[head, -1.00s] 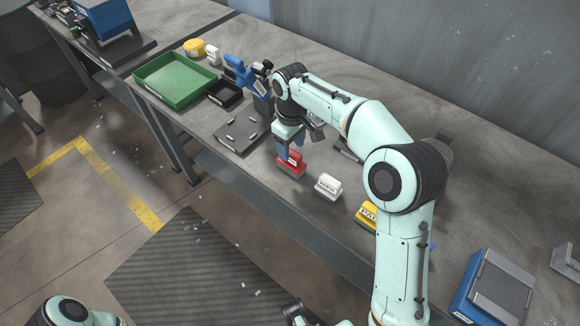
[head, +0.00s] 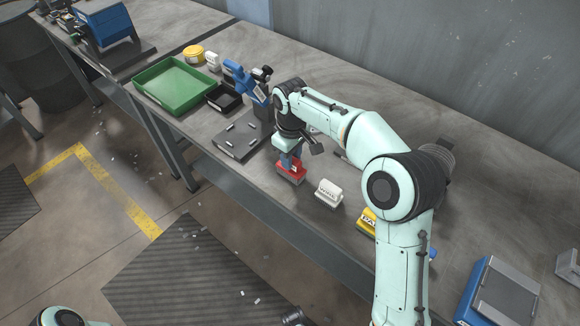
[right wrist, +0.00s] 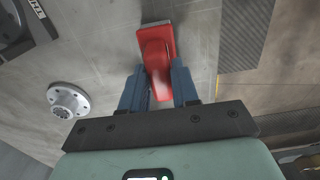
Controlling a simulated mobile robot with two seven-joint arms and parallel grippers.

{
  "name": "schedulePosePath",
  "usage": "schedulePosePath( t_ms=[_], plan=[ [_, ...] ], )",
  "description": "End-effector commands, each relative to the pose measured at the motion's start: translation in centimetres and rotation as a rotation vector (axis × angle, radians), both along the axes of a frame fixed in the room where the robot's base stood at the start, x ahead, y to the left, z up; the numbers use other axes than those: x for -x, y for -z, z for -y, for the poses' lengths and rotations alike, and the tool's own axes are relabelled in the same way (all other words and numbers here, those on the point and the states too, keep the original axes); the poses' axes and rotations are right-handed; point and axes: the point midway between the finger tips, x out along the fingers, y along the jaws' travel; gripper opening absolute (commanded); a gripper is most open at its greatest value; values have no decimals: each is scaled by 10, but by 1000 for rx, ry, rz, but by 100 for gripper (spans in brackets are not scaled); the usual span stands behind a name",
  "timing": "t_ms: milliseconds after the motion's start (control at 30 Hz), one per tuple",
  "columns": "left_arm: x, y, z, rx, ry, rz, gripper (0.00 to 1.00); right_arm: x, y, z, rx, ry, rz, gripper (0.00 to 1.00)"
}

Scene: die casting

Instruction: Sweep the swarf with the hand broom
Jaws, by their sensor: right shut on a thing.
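My right gripper (head: 290,157) is shut on the red hand broom (head: 291,173), its blue fingers on either side of the handle. The right wrist view also shows the broom (right wrist: 157,58) between the fingers (right wrist: 158,88). It is near the table's front edge; I cannot tell whether its bristles touch the top. Small pale swarf pieces (head: 232,127) lie on a dark plate (head: 236,146) just left of the broom.
A white brush-like block (head: 328,192) and a yellow one (head: 366,221) stand right of the broom. A green tray (head: 174,101), a small black bin (head: 224,98) and a blue device (head: 239,77) are behind the plate. Pale bits also lie on the floor.

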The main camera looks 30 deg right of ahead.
Motion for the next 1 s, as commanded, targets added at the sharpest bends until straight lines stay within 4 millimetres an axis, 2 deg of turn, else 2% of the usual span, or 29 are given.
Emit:
schedulePosePath(
  t_ms=[633, 1000],
  plan=[
    [-13, -48, 0, 0, 0, 17, 43, 0, -55, 0, 0, 0, 2, 0],
    [-14, -49, 0, -1, 0, 17, 43, 0, -57, 0, 0, 0, 0, 0]
  ],
)
